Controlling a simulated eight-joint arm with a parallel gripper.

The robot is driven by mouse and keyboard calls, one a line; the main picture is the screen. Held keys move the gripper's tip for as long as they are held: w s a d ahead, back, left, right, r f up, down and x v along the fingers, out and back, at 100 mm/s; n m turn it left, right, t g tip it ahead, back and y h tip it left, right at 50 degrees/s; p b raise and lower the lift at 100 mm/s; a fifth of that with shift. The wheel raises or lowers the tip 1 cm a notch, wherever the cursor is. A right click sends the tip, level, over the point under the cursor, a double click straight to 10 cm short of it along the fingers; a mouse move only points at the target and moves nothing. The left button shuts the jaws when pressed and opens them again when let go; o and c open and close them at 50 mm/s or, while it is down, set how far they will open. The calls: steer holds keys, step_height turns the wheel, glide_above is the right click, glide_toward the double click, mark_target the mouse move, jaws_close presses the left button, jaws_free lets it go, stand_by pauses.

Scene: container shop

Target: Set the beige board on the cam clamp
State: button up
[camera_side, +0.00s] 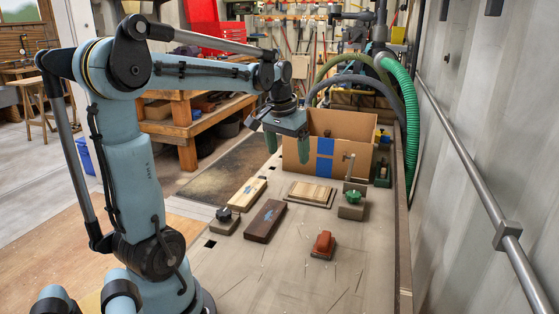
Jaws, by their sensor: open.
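A beige board (247,193) with a small blue mark lies flat on the bench, left of centre. A darker brown board (265,221) with a similar mark lies just in front of it. I cannot tell for certain which fixture is the cam clamp. A red-orange piece on a small base (323,244) stands at the front right. A block with a black knob (224,221) stands at the left, and one with a green knob and a post (352,204) stands at the right. My gripper (287,146) is open and empty, pointing down above the bench behind the beige board.
A slatted light wooden piece (311,193) lies on the bench (290,280) in the middle. A cardboard box (345,148) with blue tape stands behind it. Green and grey hoses hang at the back right, near the wall. The front of the bench is clear.

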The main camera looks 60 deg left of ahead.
steer(key=s+d+f+m+t, duration=0.1)
steer(key=d+m, duration=0.1)
steer(key=d, duration=0.5)
steer(key=s+d+f+m+t+h, duration=0.1)
steer(key=s+d+f+t, duration=0.1)
steer(key=d, duration=0.5)
steer(key=s+d+f+m+t, duration=0.1)
steer(key=d+m+t, duration=0.1)
steer(key=d, duration=0.5)
steer(key=shift+s+d+f+m, duration=0.25)
steer(key=shift+d+f+m, duration=0.05)
steer(key=shift+d+f, duration=0.1)
steer(key=shift+c, duration=0.5)
